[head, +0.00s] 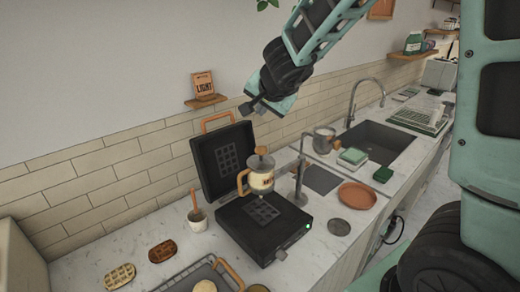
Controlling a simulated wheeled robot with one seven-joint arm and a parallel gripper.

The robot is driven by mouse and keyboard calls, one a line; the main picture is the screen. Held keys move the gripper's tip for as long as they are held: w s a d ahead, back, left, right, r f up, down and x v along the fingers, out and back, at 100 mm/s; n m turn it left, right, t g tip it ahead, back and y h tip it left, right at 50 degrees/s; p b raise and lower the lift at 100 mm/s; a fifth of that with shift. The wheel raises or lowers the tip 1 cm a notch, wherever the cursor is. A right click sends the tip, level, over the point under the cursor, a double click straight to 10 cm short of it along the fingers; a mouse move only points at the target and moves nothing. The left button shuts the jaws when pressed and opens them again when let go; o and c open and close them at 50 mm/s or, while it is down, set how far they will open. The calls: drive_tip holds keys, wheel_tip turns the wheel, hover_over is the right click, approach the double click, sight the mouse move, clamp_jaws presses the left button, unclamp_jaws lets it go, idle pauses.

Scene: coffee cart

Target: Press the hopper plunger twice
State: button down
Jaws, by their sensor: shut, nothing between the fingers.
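The hopper (262,181) is a small clear vessel with pale batter and an orange handle, held by a grey stand arm above the open waffle iron. Its plunger (262,152) stands upright at the top with a small knob. The black waffle iron (240,232) has its lid raised behind the hopper. My gripper (249,108) is shut and empty. It shows above the plunger knob in the picture, apart from it, with the fingers pointing down and left. The exact depth between them is hard to tell.
A white cup (197,221) with a utensil stands beside the iron. A tray (190,284) lies in front. A terracotta plate (357,195), a jug (325,139) and a sink (378,140) are to the right. A small wall shelf (205,101) holds a sign.

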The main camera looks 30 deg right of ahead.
sight(260, 147)
drive_tip(key=shift+f+b, duration=4.1)
drive_tip(key=shift+f, duration=0.1)
drive_tip(key=shift+f, duration=0.1)
drive_tip(key=shift+f+b, duration=0.3)
drive_tip(key=shift+f+b, duration=0.6)
drive_tip(key=shift+f, duration=0.15)
drive_tip(key=shift+r+p, duration=1.2)
drive_tip(key=shift+p, duration=0.05)
wheel_tip(260, 147, up, 5)
drive_tip(key=p, duration=0.5)
idle(0.7)
